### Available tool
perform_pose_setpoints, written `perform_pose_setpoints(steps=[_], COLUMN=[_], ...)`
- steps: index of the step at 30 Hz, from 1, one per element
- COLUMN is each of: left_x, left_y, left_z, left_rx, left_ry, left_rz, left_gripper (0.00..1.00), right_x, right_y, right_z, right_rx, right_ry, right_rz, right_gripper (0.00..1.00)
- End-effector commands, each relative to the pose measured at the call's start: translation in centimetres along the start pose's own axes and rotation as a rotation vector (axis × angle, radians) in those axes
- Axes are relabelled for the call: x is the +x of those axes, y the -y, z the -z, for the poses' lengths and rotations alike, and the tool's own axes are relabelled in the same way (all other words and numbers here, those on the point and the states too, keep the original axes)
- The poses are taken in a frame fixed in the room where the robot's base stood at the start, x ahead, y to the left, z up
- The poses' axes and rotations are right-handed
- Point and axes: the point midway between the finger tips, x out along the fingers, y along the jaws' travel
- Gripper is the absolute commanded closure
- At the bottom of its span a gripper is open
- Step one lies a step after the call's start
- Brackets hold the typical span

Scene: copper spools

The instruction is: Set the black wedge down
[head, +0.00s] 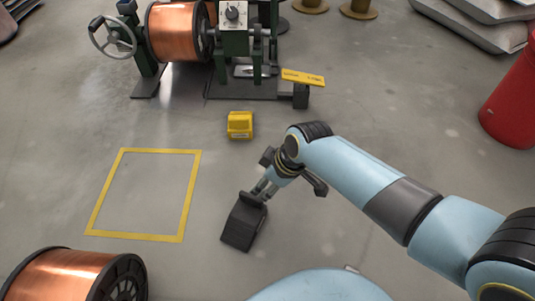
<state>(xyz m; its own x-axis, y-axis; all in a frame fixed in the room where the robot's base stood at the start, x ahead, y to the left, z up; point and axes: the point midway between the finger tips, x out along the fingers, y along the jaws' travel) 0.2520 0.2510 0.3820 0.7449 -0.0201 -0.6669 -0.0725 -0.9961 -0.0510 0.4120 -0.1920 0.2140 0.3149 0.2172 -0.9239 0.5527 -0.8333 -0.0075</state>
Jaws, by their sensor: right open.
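The black wedge (240,227) is a dark block low in the middle of the head view, right of the yellow floor square. It looks to be on or close to the concrete floor; the exact contact is hard to see. My right gripper (260,194) is at the wedge's upper end, with its fingers open beside or around its raised part. Whether the fingers touch the wedge cannot be told. My left gripper is not in view.
A yellow taped square (183,200) on the floor is empty. A yellow block (240,125) stands behind the gripper. A copper spool (55,276) lies at front left. A winding machine with another copper spool (178,32) stands at the back. A red drum (512,100) is at right.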

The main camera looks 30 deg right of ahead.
Motion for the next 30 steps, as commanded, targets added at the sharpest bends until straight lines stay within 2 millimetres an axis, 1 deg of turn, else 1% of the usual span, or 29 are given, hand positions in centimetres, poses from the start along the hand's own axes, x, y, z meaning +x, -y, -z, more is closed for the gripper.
perform_pose_setpoints(steps=[1,3,11,14,16,17,18,20,21,22,23,24,27,30], left_x=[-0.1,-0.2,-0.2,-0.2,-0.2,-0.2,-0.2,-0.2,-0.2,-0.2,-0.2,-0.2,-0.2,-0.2], left_y=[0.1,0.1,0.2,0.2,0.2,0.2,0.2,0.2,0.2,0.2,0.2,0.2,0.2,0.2], left_z=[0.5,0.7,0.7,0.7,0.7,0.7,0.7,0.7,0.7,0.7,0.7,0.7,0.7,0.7], left_rx=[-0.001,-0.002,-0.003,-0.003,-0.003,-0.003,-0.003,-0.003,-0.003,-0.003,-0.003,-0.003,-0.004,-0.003], left_ry=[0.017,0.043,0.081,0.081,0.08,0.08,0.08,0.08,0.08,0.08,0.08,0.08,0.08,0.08], left_rz=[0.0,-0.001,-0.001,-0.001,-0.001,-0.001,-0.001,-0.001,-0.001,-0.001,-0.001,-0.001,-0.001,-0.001], left_gripper=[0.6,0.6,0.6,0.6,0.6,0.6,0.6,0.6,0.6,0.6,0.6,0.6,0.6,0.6], right_x=[-0.6,-0.8,-1.1,-1.7,-3.1,-4.0,-5.5,-8.2,-10.2,-11.7,-13.2,-15.2,-19.2,-21.7], right_y=[-0.1,-0.1,0.0,0.2,0.6,0.8,1.0,1.4,1.8,2.0,2.3,2.6,3.3,3.7], right_z=[0.1,0.1,-0.1,-1.3,-3.1,-4.0,-5.3,-6.9,-7.7,-8.2,-8.5,-8.8,-8.9,-8.6], right_rx=[-0.001,-0.001,0.0,0.023,0.067,0.093,0.13,0.188,0.225,0.251,0.275,0.304,0.358,0.391], right_ry=[-0.001,-0.001,0.0,-0.002,-0.017,-0.028,-0.05,-0.091,-0.124,-0.15,-0.177,-0.21,-0.285,-0.334], right_rz=[-0.001,-0.001,-0.001,-0.023,-0.068,-0.094,-0.132,-0.189,-0.223,-0.245,-0.264,-0.284,-0.315,-0.326], right_gripper=[0.59,0.59,0.59,0.59,0.59,0.59,0.59,0.59,0.59,0.59,0.59,0.59,0.59,0.59])
